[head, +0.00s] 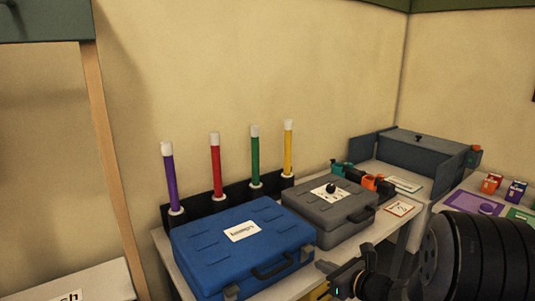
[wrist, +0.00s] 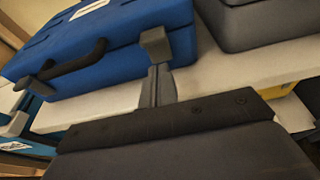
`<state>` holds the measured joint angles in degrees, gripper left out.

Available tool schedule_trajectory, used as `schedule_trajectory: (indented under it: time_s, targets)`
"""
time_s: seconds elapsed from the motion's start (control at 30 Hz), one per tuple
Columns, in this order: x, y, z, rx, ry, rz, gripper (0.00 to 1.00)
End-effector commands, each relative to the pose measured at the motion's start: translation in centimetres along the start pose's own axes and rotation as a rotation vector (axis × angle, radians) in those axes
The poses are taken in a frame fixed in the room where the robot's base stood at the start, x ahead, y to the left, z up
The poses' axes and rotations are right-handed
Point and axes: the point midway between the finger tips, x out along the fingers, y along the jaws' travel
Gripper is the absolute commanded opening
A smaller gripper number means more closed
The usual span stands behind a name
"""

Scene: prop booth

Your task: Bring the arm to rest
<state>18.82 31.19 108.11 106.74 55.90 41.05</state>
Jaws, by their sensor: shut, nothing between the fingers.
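My gripper (head: 326,267) is at the lower right of the head view, just off the front right corner of the blue case (head: 240,247). In the wrist view my gripper (wrist: 160,72) points at the table edge below the blue case (wrist: 120,38). Its fingers are together with nothing between them. The tips appear close to the case's grey right latch (wrist: 155,42); I cannot tell whether they touch it. My dark arm fills the lower right of the head view and hides part of the table front.
A grey case (head: 328,208) stands beside the blue one on the white table (head: 345,246). Purple, red (head: 215,155), green and yellow tubes stand upright in a black rack behind. A dark grey box (head: 405,160) and small cartons (head: 491,184) are at right. The wall above is clear.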

Motion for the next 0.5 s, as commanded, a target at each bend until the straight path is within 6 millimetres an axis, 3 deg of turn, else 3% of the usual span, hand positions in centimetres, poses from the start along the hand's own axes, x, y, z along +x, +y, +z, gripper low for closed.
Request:
schedule_trajectory:
  time_s: [0.5]
  targets:
    - [0.0, -0.2, -2.4, -0.009, -0.165, -0.011, 0.0]
